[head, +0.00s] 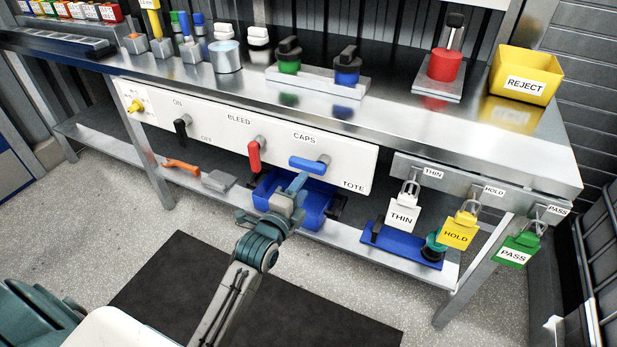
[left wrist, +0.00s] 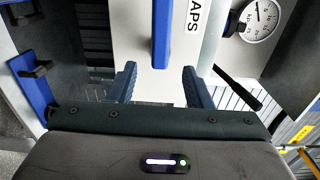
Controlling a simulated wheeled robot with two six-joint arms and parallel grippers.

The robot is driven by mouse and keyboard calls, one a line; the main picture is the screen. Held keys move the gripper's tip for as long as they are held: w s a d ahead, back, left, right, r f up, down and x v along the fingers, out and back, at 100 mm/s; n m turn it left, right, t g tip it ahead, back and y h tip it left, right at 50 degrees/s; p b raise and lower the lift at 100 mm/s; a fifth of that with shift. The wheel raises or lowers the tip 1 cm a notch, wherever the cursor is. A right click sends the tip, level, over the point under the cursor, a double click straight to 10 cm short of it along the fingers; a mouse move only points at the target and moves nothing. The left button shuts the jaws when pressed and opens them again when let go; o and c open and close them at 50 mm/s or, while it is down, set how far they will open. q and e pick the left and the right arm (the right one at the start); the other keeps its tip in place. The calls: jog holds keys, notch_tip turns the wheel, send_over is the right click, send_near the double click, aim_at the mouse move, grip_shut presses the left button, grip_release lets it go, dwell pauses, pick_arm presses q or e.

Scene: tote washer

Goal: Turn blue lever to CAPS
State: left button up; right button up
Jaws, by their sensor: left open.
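The blue lever (head: 306,165) is on the white front panel (head: 222,131) of the bench. It lies roughly level, under the CAPS label (head: 304,137); the TOTE label (head: 354,187) is lower right. My left gripper (head: 298,183) is just below and in front of the lever. In the left wrist view its two fingers (left wrist: 158,83) are spread apart. The blue lever (left wrist: 162,35) shows ahead between them, with clear space on both sides and no visible contact. My right gripper is not in view.
A red lever (head: 254,156) and a black lever (head: 182,132) are left on the panel. A blue bin (head: 318,211) sits on the lower shelf behind my gripper. THIN (head: 402,215), HOLD (head: 457,232) and PASS (head: 517,250) tags hang at right.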

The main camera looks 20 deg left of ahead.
pick_arm(q)
jog(key=shift+s, duration=1.05)
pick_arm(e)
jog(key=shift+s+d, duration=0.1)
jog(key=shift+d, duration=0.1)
